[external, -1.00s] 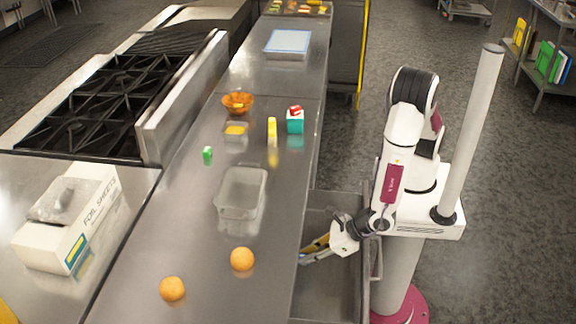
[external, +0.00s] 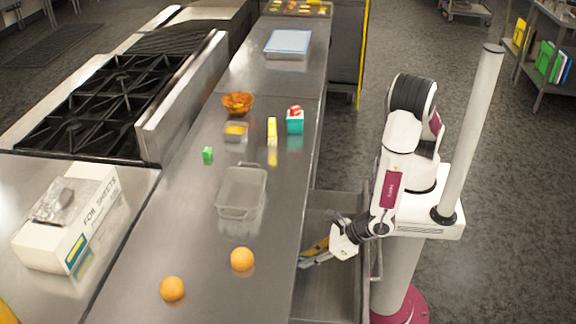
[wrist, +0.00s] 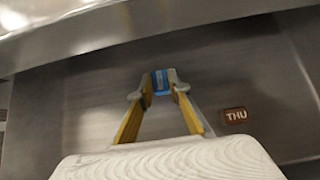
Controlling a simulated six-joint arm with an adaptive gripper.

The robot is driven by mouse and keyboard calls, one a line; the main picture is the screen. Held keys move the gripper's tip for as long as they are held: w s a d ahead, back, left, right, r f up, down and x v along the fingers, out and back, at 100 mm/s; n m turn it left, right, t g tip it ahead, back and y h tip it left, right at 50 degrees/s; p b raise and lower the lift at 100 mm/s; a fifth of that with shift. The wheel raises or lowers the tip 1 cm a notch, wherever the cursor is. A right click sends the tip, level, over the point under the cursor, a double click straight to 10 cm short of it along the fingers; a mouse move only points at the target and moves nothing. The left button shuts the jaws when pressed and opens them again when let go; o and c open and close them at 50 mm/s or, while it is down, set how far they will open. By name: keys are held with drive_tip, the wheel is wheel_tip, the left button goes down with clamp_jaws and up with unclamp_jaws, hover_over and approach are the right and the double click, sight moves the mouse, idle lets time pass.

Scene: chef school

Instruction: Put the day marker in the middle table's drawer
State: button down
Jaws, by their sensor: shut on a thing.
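My gripper (external: 308,262) reaches into the open drawer (external: 328,292) at the right side of the steel table (external: 190,240). In the wrist view my gripper (wrist: 160,85) is shut on a small blue block (wrist: 160,79), held between the fingertips. Its markings are too blurred to read. A brown block marked THU (wrist: 236,116), a day marker by its lettering, lies inside the drawer to the right of the fingers, apart from them. In the external view the block in the fingers is tiny and partly hidden.
The table edge (wrist: 150,18) crosses the top of the wrist view, close above the drawer. The drawer floor around the fingers looks mostly clear.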

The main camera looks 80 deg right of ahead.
drive_tip(key=shift+f, duration=0.2)
drive_tip(key=c, duration=1.9)
unclamp_jaws()
drive_tip(key=shift+r, duration=0.15)
drive_tip(key=shift+r, duration=0.6)
drive_tip(key=v, duration=1.2)
drive_tip(key=shift+f, duration=0.1)
